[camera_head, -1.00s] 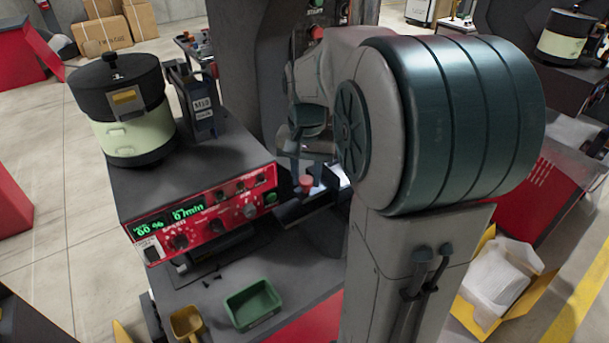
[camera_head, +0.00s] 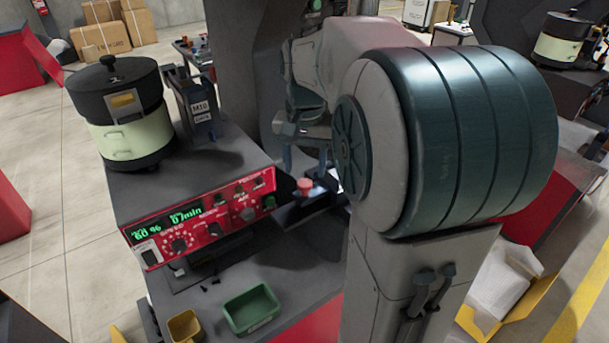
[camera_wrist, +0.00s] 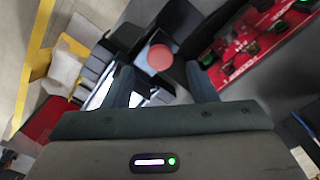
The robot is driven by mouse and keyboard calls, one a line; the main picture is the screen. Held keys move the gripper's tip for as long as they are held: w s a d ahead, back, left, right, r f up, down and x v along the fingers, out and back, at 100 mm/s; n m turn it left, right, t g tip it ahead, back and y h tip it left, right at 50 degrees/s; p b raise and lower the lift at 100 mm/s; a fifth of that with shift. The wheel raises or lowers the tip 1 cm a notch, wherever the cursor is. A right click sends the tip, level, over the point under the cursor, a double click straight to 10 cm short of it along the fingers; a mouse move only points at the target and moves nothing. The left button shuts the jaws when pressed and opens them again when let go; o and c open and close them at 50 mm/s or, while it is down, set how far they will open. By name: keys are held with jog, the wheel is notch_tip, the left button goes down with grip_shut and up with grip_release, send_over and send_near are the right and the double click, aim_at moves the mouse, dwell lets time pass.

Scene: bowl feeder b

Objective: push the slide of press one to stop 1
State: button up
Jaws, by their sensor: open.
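A round red knob (camera_head: 305,186) stands on a dark slide-like block (camera_head: 300,212) beside the red control panel, and I take it to be the slide's knob. My gripper (camera_head: 305,160) points down just above and behind the knob, partly hidden by my arm. In the wrist view, the knob (camera_wrist: 160,58) lies beyond and between the two open fingers of my gripper (camera_wrist: 160,82), with space on both sides. The fingers appear empty. No stop marks can be read, so the slide's position is unclear.
The red control panel (camera_head: 205,217) is left of the slide. A bowl feeder (camera_head: 120,112) and a box marked M10 (camera_head: 196,105) stand on the housing behind it. A green tray (camera_head: 251,309) and a yellow bin (camera_head: 184,326) sit in front.

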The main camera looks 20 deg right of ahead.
jog(key=shift+r, duration=1.85)
jog(key=s+a+f+n+t, duration=0.2)
jog(key=s+a+f+n, duration=0.1)
jog(key=s, duration=0.4)
jog(key=s+a+f+n+t, duration=0.1)
jog(key=s+a+f+n, duration=0.3)
jog(key=s, duration=0.3)
jog(key=shift+a+f+t, duration=0.4)
jog(key=shift+a+f, duration=0.2)
jog(key=shift+a, duration=0.25)
jog(key=shift+s, duration=0.1)
